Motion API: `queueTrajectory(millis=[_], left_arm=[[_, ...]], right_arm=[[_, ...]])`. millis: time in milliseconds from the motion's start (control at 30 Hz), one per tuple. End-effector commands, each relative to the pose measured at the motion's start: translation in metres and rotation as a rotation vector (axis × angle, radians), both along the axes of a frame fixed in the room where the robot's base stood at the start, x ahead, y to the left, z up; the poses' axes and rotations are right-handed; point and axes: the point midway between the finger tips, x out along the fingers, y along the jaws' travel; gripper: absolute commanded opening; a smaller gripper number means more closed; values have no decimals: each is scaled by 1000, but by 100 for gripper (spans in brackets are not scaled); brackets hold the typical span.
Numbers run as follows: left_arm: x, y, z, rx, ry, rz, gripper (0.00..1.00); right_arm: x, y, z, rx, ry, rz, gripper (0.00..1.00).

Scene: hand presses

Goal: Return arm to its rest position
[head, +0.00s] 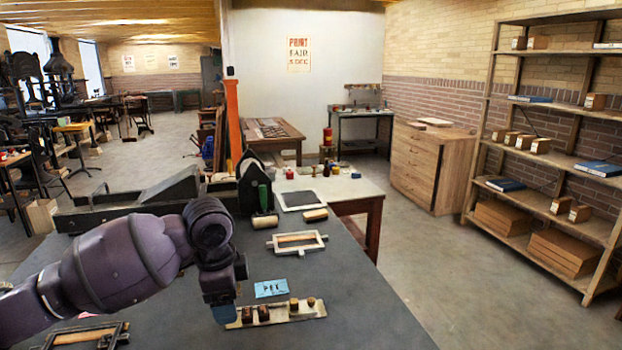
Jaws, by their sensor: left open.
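My left arm reaches in from the left over the dark worktop (350,310). Its gripper (223,312) points down at the left end of a pale wooden strip (275,316) that carries several small wooden pieces. The gripper is open; its fingertips show dark blue and their gap is hard to see. I cannot tell whether the fingertips touch the strip. My right gripper is not in view.
A light frame (297,242) lies behind the card, and a dark frame (88,335) at the front left. A press with a dark bed (125,211) stands behind my arm. The worktop's right side is clear.

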Motion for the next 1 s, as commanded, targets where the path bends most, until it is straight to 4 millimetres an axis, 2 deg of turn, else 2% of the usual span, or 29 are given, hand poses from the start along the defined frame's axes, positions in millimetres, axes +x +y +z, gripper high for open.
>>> queueTrajectory(millis=[33, 300, 567, 767, 1000], left_arm=[[-7, -3, -12, -13, 3, 3, 67], [-48, -22, -67, -114, -15, 63, 67], [-94, -30, -109, -228, -46, 204, 67], [-128, -24, -132, -298, -74, 360, 67], [-170, -2, -153, -344, -111, 596, 67]], right_arm=[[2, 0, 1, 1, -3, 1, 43], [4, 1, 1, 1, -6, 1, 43], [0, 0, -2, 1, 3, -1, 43], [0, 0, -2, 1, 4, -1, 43], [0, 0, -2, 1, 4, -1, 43]])
